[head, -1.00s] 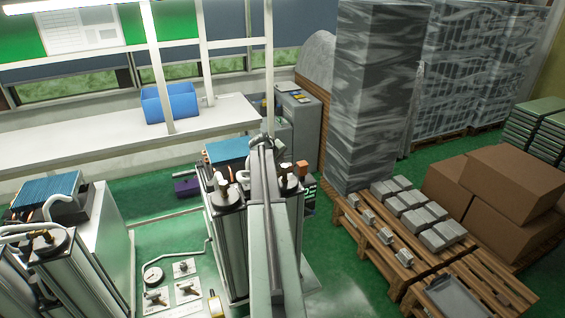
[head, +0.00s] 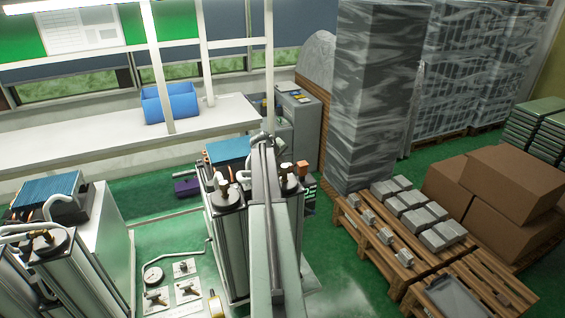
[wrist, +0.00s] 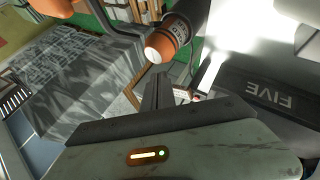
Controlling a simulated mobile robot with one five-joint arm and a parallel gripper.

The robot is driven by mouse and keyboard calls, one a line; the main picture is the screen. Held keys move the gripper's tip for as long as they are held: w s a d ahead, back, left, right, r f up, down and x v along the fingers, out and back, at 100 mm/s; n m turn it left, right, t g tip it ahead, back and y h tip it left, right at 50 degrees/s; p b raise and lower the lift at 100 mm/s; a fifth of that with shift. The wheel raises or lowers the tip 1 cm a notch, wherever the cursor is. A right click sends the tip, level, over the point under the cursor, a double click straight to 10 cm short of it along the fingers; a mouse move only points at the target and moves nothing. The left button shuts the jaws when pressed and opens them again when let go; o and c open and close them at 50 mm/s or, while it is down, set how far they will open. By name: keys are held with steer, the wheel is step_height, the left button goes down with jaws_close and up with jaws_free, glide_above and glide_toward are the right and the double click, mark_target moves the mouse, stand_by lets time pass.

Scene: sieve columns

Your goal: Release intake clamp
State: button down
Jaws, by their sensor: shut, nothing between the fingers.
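My gripper (wrist: 158,92) shows in the wrist view as dark fingers, shut and empty. Just above its tips in that view is a dark cylinder with an orange collar and pale end (wrist: 165,40); I cannot tell whether they touch. A dark band marked FIVE (wrist: 270,92) lies to the right. In the head view, my arm reaches over the middle sieve columns (head: 228,240), and its far end is near their tops. An orange fitting (head: 302,168) stands right of my arm. I cannot pick out the intake clamp for sure; my arm covers part of the column tops.
More columns (head: 45,265) stand at the left, with a gauge and valve plates (head: 184,268) between. A bench with a blue bin (head: 170,103) is behind. Right are a pallet with grey blocks (head: 418,212), brown boxes (head: 515,180) and a tall wrapped stack (head: 370,95).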

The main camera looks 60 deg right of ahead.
steer(key=shift+w+d, duration=0.2)
steer(key=shift+d, duration=0.4)
steer(key=shift+w+d, duration=0.2)
steer(key=shift+d, duration=0.35)
stand_by(0.9)
stand_by(0.6)
steer(key=shift+s+a, duration=0.45)
steer(key=shift+a, duration=0.8)
steer(key=shift+s+a, duration=0.4)
steer(key=shift+a, duration=0.9)
steer(key=shift+s+a, duration=0.45)
steer(key=shift+a, duration=0.8)
steer(key=shift+a, duration=0.1)
steer(key=shift+s+a, duration=0.25)
steer(key=shift+a, duration=0.5)
steer(key=shift+s+a, duration=0.3)
steer(key=shift+a, duration=0.5)
steer(key=shift+s+a, duration=0.25)
steer(key=shift+a, duration=0.5)
